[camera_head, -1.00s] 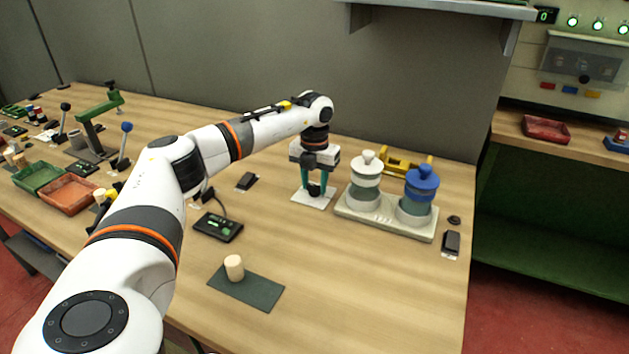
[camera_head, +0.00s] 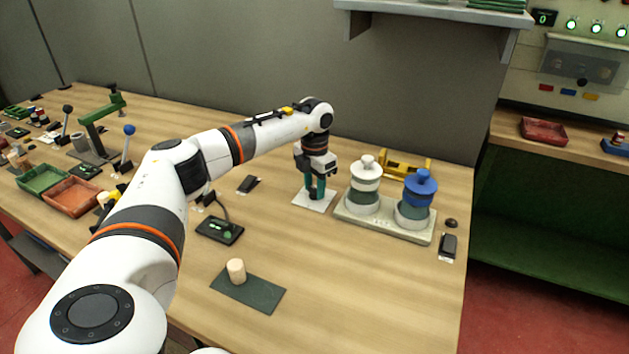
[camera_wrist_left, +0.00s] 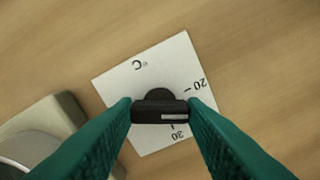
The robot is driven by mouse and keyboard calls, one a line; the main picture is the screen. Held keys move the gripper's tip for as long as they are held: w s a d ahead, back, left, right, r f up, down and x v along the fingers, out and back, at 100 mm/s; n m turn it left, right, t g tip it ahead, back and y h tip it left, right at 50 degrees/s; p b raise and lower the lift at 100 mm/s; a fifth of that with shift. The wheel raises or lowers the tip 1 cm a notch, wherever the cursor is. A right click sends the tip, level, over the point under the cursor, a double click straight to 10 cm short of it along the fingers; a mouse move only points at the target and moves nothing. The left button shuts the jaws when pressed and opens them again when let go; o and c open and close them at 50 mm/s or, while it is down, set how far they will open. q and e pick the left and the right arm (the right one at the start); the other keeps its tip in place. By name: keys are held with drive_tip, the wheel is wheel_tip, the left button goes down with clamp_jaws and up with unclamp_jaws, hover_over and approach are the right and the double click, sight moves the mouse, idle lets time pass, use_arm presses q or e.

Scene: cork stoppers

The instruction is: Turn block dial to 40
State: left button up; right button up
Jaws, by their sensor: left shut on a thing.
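The block dial is a black knob (camera_wrist_left: 160,108) on a white card (camera_wrist_left: 130,75) printed with "°C", "20" and "30". The card also shows in the head view (camera_head: 300,199) on the table, left of the twin-pot unit. A white line on the knob's bar lies toward its right end in the wrist view, roughly between the 20 and 30 marks. The rest of the scale is hidden or unreadable. My left gripper (camera_head: 317,197) points down over the card, its green fingers shut on the knob (camera_wrist_left: 160,112). My right gripper is not in view.
A pale base (camera_head: 385,222) with a white-lidded pot (camera_head: 366,185) and a blue-lidded pot (camera_head: 417,195) stands close right of the gripper. A black display box (camera_head: 219,230) and a green mat (camera_head: 250,292) with a cork (camera_head: 236,270) are nearer. The front right table is clear.

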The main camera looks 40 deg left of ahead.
use_arm(q)
drive_tip(key=m, duration=0.3)
drive_tip(key=shift+r+m+p, duration=0.1)
drive_tip(key=shift+m+p, duration=0.3)
drive_tip(key=m, duration=0.3)
drive_tip(key=shift+m, duration=0.3)
drive_tip(key=m, duration=0.3)
drive_tip(key=shift+w+m+p, duration=0.1)
drive_tip(key=shift+m+p, duration=0.2)
drive_tip(key=m, duration=0.3)
drive_tip(key=shift+m, duration=0.3)
drive_tip(key=m, duration=0.3)
drive_tip(key=shift+m, duration=0.3)
drive_tip(key=m, duration=0.4)
drive_tip(key=shift+m+b, duration=0.3)
drive_tip(key=m, duration=0.4)
drive_tip(key=shift+m, duration=1.8)
drive_tip(key=shift+b, duration=0.3)
